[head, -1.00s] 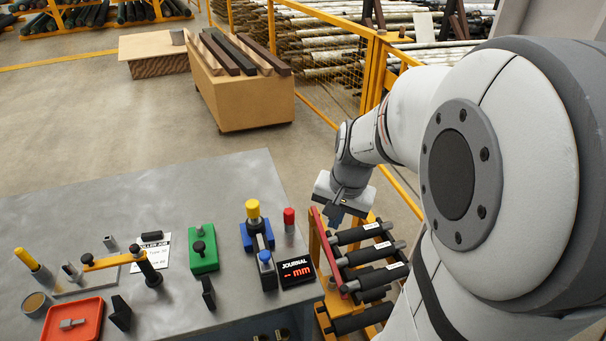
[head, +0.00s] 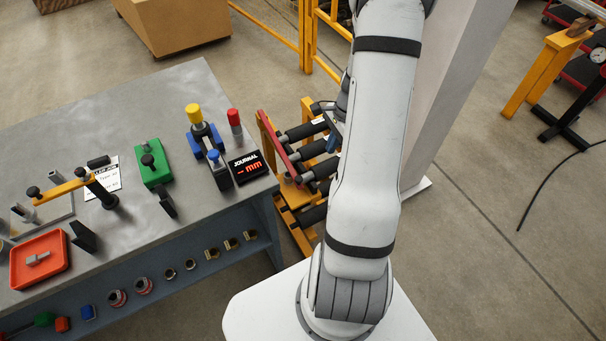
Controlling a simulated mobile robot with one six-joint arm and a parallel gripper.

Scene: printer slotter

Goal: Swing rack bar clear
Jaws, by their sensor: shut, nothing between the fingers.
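The rack bar (head: 277,148) is a long red bar. It slants across the left ends of several black rollers (head: 304,131) on the yellow rack (head: 291,194), just right of the bench. My gripper (head: 332,143) shows only in part, with bluish fingers beside my white arm. It is shut and empty. It appears over the rollers, to the right of the bar and apart from it. My arm hides the right side of the rack and the rollers' right ends.
The grey bench (head: 150,100) stands left of the rack. A gauge with yellow and blue knobs (head: 203,130), a red-capped post (head: 235,124) and a journal display (head: 247,166) are near its right edge. A yellow fence (head: 306,40) stands behind the rack.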

